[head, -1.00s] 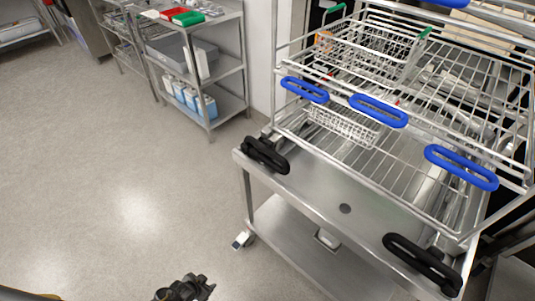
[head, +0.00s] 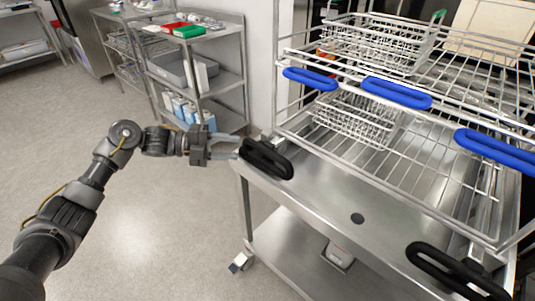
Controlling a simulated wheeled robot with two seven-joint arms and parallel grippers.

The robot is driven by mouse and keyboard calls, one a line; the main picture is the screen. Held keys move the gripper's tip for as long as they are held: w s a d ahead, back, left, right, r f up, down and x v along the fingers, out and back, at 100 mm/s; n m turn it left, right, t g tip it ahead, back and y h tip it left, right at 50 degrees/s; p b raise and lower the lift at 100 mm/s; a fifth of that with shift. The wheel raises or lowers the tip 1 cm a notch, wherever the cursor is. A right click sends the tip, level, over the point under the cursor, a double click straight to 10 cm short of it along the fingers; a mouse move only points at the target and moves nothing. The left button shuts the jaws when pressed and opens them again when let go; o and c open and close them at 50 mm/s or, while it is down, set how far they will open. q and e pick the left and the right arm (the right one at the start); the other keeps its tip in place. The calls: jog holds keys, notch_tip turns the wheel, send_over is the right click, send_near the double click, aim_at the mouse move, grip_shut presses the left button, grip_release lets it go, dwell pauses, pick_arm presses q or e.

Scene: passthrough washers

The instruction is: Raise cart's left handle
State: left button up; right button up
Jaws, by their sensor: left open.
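The steel cart (head: 310,185) stands at the right of the head view with a wire rack on it. Its left handle (head: 266,159) is a black loop at the cart's near left corner. The right black handle (head: 457,270) is at the lower right. My left gripper (head: 238,147) is open, its grey fingers pointing right at the left handle. The fingertips are very close to the handle's left end; I cannot tell whether they touch it. The handle is not between the fingers as far as I can see. My right gripper is out of view.
Blue handles (head: 396,92) line the front of the wire rack (head: 400,160) above the cart top. A steel shelf unit (head: 232,85) with trays and blue-and-white containers stands behind my left gripper. The floor (head: 150,240) left of the cart is clear.

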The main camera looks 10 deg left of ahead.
aim_at(262, 152)
pick_arm(q)
jog(key=shift+m+g, duration=0.3)
jog(key=shift+g, duration=0.1)
jog(key=x, duration=0.3)
jog(key=p+x, duration=0.1)
jog(key=x, duration=0.7)
jog(key=shift+s+r, duration=0.25)
jog(key=shift+s, duration=0.15)
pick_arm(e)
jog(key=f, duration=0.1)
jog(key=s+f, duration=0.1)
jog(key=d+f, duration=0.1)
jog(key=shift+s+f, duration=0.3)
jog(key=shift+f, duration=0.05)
pick_arm(q)
grip_shut()
